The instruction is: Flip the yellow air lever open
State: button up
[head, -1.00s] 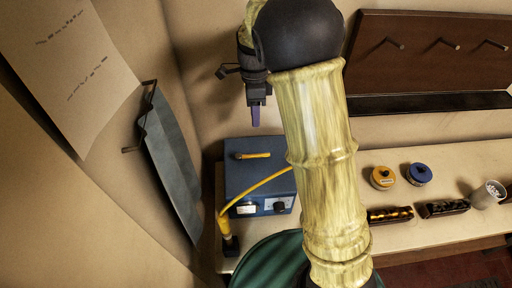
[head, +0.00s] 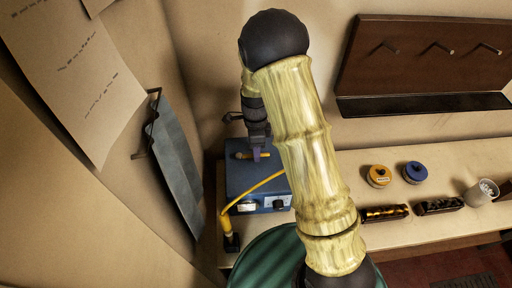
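The yellow air lever (head: 241,155) lies flat across the top of a blue box (head: 238,180) on the bench. A yellow hose (head: 252,191) runs from the front of the box down to a dark fitting. My gripper (head: 256,154) points down over the box top, with its purple fingertip at the right part of the lever and covering some of it. Whether it touches the lever I cannot tell. Only one fingertip shows clearly, so the finger gap is hidden.
A yellow tin (head: 378,176) and a blue tin (head: 415,172) stand on the bench to the right. Two dark blocks and a grey cup (head: 481,192) are near them. A grey apron (head: 174,155) hangs on the left wall. A rack with pegs (head: 425,55) is behind.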

jog(key=shift+c, duration=0.4)
grip_shut()
